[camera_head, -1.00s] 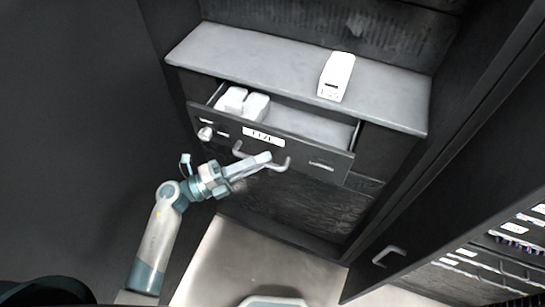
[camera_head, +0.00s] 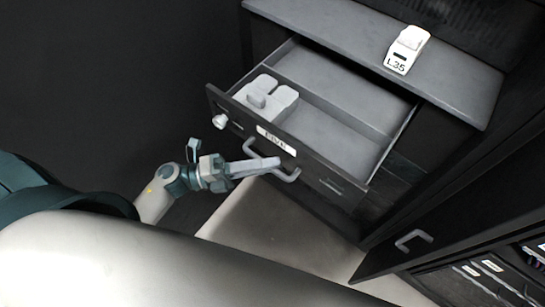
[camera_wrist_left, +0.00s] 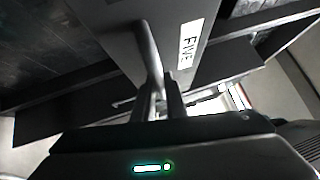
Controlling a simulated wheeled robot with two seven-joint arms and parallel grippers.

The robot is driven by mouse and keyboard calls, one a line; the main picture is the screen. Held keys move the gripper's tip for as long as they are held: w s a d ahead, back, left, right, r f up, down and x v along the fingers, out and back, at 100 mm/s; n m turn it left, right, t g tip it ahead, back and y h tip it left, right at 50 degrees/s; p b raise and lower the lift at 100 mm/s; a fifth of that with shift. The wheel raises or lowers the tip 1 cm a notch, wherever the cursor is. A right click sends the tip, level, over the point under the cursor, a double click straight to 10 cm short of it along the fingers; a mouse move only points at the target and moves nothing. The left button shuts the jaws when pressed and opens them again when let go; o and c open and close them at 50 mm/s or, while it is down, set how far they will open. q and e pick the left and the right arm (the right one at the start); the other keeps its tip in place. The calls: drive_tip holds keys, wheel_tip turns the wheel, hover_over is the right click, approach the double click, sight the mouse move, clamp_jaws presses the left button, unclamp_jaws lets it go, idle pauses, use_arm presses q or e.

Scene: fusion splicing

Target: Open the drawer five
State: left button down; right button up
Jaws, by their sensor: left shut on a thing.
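Drawer five (camera_head: 330,183) is a dark drawer pulled well out of its cabinet, with a white label reading FIVE (camera_head: 276,141) on its front. The label also shows in the left wrist view (camera_wrist_left: 189,43). The drawer has a grey bar handle (camera_head: 288,175), seen close up in the left wrist view (camera_wrist_left: 148,50). My left gripper (camera_head: 272,163) is at the handle and shut on it; in the left wrist view its fingers (camera_wrist_left: 160,105) are around the bar. My right gripper is not in view.
A grey shelf top (camera_head: 330,30) above the drawer holds a white device marked L35 (camera_head: 406,50). A cabinet handle (camera_head: 414,240) is at the lower right. Pale floor (camera_head: 270,225) lies below the drawer.

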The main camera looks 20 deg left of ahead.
use_arm(q)
drive_tip(key=c, duration=2.1)
unclamp_jaws()
drive_tip(key=shift+s+a+f+b, duration=0.2)
drive_tip(key=shift+a+b, duration=0.1)
drive_tip(key=shift+a, duration=0.15)
drive_tip(key=shift+b+v, duration=3.35)
drive_tip(key=shift+v, duration=4.85)
drive_tip(key=shift+r, duration=0.1)
drive_tip(key=shift+s, duration=0.15)
